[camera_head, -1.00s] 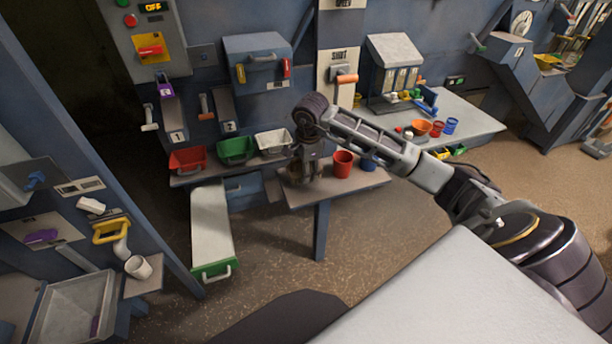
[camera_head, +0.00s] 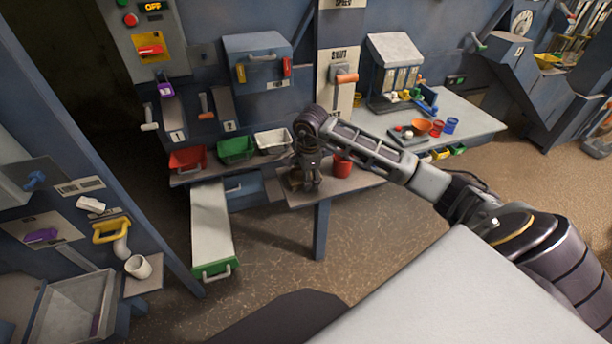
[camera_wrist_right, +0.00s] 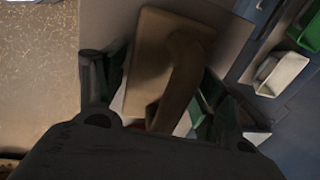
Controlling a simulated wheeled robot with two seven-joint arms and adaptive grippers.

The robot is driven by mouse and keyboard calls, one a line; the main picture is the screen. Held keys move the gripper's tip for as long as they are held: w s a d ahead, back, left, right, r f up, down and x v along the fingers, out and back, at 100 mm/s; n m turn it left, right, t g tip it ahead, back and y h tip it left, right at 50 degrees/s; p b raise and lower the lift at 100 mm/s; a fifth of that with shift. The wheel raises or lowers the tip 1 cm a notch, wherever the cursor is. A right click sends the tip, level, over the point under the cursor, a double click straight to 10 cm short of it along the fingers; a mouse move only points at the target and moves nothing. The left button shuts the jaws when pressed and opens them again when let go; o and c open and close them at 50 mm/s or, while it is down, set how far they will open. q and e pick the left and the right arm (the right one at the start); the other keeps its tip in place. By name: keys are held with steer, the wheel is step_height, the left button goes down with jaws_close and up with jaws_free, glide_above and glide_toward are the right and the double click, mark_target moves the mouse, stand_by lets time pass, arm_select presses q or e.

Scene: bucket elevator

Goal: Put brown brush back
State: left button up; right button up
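The brown brush (camera_wrist_right: 170,60) shows in the right wrist view as a flat brown block with a curved handle, over a grey surface. In the head view a bit of the brown brush (camera_head: 294,181) shows at the left end of the small grey table (camera_head: 330,190), mostly hidden by my gripper. My right gripper (camera_head: 308,184) points down over it. In the wrist view the fingers of my right gripper (camera_wrist_right: 160,95) stand wide apart, one on each side of the brush. My left gripper is in neither view.
A red cup (camera_head: 342,167) stands just right of my gripper. Red (camera_head: 187,160), green (camera_head: 236,149) and white (camera_head: 273,142) bins sit on a shelf to the left. A long tray with a green end (camera_head: 214,267) juts out below. Floor in front is clear.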

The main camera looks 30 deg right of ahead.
steer(key=shift+r, duration=0.1)
stand_by(0.4)
steer(key=r, duration=0.4)
steer(key=s+r, duration=0.1)
steer(key=r, duration=0.7)
steer(key=shift+s+a, duration=0.2)
steer(key=shift+s, duration=0.2)
stand_by(1.1)
